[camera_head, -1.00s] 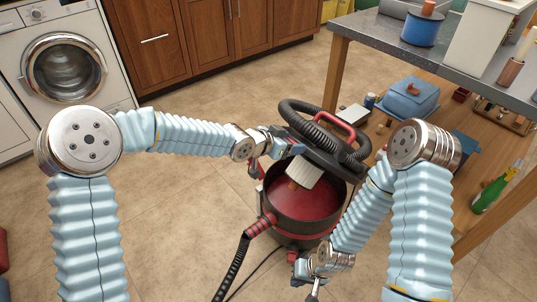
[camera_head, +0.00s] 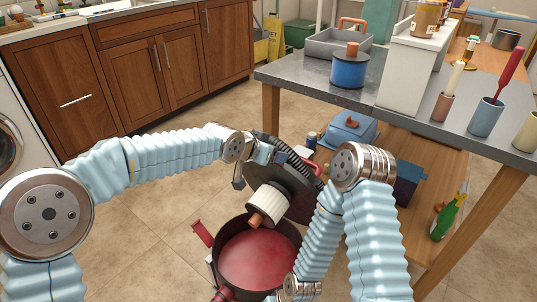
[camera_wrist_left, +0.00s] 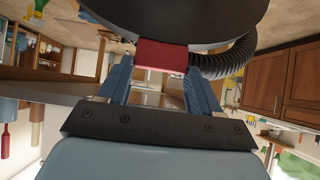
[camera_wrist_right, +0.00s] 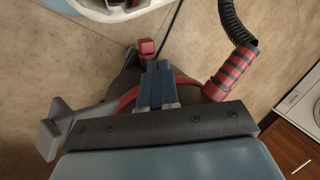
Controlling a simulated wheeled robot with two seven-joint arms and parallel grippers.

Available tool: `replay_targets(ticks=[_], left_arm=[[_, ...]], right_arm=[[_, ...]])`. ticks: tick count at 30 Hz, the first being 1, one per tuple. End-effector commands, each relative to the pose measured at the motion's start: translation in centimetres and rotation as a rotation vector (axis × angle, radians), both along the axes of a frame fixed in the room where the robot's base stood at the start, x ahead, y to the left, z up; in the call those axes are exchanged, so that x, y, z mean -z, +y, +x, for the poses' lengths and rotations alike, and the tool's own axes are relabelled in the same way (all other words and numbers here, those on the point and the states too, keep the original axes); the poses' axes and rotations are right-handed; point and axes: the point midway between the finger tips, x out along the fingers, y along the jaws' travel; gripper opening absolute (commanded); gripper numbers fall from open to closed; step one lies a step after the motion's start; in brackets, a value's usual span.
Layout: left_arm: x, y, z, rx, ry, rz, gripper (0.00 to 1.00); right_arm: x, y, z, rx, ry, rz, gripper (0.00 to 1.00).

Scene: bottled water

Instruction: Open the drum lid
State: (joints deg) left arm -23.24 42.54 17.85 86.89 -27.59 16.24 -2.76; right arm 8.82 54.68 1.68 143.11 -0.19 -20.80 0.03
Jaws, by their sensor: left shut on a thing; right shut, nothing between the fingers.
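The drum (camera_head: 258,250) stands open on the floor, with its red inside showing. Its dark lid (camera_head: 300,197) is tilted up steeply beyond the rim, with a pale pleated filter (camera_head: 270,199) on its underside. My left gripper (camera_wrist_left: 160,75) is shut on a red tab (camera_wrist_left: 160,55) at the lid's edge. My right gripper (camera_wrist_right: 155,75) is shut and empty close to the drum's side, beside the red latch (camera_wrist_right: 147,48). In the head view, its fingertips are hidden near the bottom edge. Another red latch (camera_head: 201,231) sticks out at the drum's left.
The drum's hose, with a red-striped cuff (camera_wrist_right: 229,72), is beside my right gripper. A grey table (camera_head: 290,72) with a lower wooden shelf (camera_head: 410,235) stands close on the right. Bare floor (camera_head: 150,220) lies to the left.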

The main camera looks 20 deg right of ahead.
Motion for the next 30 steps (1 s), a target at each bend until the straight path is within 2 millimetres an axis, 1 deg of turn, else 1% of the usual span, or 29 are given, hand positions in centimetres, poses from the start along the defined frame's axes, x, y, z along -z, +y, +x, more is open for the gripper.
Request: replay_targets(ticks=[1,10,11,15,25,27,30], left_arm=[[-0.4,-0.1,0.1,-0.001,-0.005,-0.006,0.09],[-0.3,0.0,0.1,-0.002,-0.005,-0.005,0.09],[-0.3,0.0,0.1,-0.002,-0.005,-0.005,0.68],[-0.1,0.0,0.1,-0.001,-0.003,-0.003,0.89],[-0.2,0.3,-0.1,-0.001,-0.001,0.000,0.89],[-0.6,0.7,-0.4,-0.002,-0.001,0.001,0.89],[-1.7,1.9,-1.2,-0.002,-0.003,0.000,0.89]], right_arm=[[0.0,0.0,0.0,0.000,0.000,0.000,0.00],[0.0,0.0,0.0,0.000,0.000,0.000,0.00],[0.0,0.0,0.0,0.000,0.000,0.000,0.00],[0.0,0.0,0.0,0.000,0.000,0.000,0.00],[0.1,0.0,0.0,0.000,0.000,0.000,0.00],[0.2,0.0,0.0,0.000,0.000,0.000,0.00],[0.5,0.0,0.0,0.000,0.000,0.000,0.00]])
